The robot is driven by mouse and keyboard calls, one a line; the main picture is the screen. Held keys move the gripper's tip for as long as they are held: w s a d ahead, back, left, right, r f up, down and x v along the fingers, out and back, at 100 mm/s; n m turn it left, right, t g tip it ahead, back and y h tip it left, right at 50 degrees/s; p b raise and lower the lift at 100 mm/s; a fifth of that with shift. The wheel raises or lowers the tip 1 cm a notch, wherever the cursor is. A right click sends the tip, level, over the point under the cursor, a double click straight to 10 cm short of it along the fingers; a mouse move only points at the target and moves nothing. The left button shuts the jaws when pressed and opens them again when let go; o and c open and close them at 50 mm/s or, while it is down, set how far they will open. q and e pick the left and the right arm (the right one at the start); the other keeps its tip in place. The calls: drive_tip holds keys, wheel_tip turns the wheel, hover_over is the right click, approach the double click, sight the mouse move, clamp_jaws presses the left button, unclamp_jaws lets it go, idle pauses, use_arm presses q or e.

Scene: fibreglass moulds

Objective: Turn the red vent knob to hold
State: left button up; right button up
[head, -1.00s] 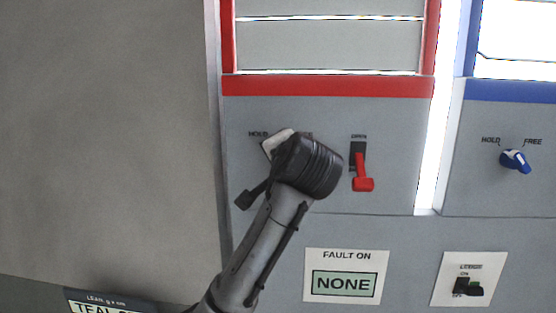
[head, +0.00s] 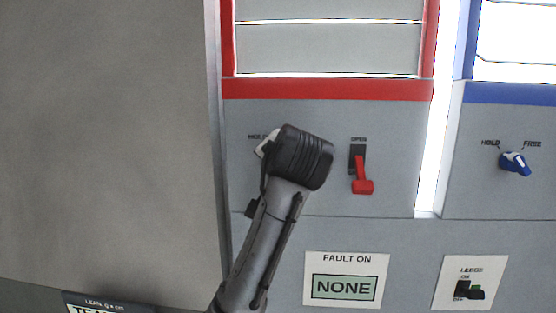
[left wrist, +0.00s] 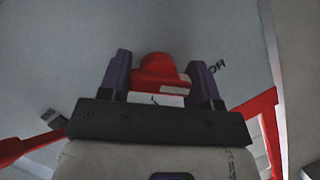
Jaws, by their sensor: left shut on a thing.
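The red vent knob (left wrist: 155,68) shows in the left wrist view, between the two dark fingers of my left gripper (left wrist: 161,64). The gripper is shut on it. Pale marks show on the knob's near side and right edge; I cannot tell its exact setting. A partly visible HOLD label (left wrist: 216,68) lies just right of the fingers there. In the head view my left wrist covers the knob and the gripper's fingers. The HOLD label (head: 257,137) peeks out at upper left of the wrist. My right gripper is not in view.
A red lever (head: 361,177) under an OPEN label is close right of my wrist. A blue knob (head: 515,163) with HOLD and FREE labels is farther right. Below are a FAULT ON sign reading NONE (head: 345,287) and a ledge switch (head: 469,289).

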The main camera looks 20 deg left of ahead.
use_arm(q)
drive_tip(key=o, duration=0.9)
drive_tip(key=b+v, duration=0.4)
drive_tip(key=v, duration=1)
drive_tip(key=shift+f+b, duration=0.1)
drive_tip(key=shift+b, duration=0.25)
